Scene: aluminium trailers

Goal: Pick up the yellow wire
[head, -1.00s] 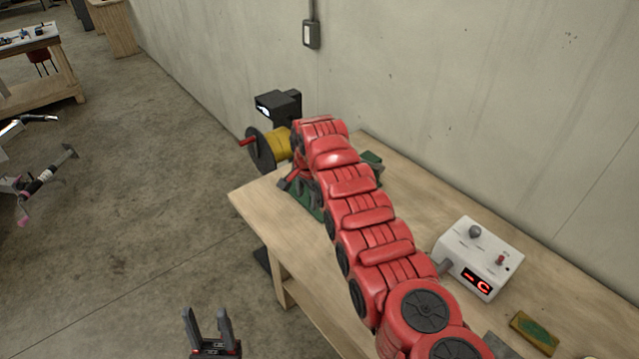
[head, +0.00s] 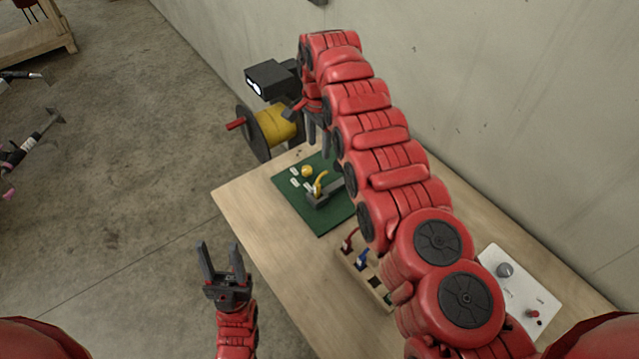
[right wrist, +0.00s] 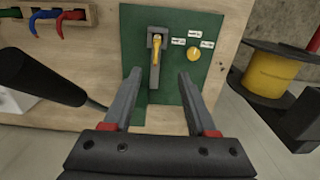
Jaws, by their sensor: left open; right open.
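The short, curved yellow wire (head: 320,182) stands in a grey clamp (head: 324,194) on a green mat (head: 318,222) near the bench's left end. In the right wrist view the wire (right wrist: 156,49) lies ahead of my right gripper (right wrist: 160,80), roughly between the lines of its fingers and apart from them. My right gripper (head: 318,138) is open and empty above the far part of the mat; the arm partly hides it in the head view. My left gripper (head: 220,248) is open and empty, left of the bench's front edge.
A wooden rack (head: 362,272) holds red and blue pieces. A yellow knob (head: 307,171) and white labels are on the mat. A spool (head: 275,127) stands beyond the bench, with a black device (head: 272,80) behind it. A white control box (head: 520,290) is at right.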

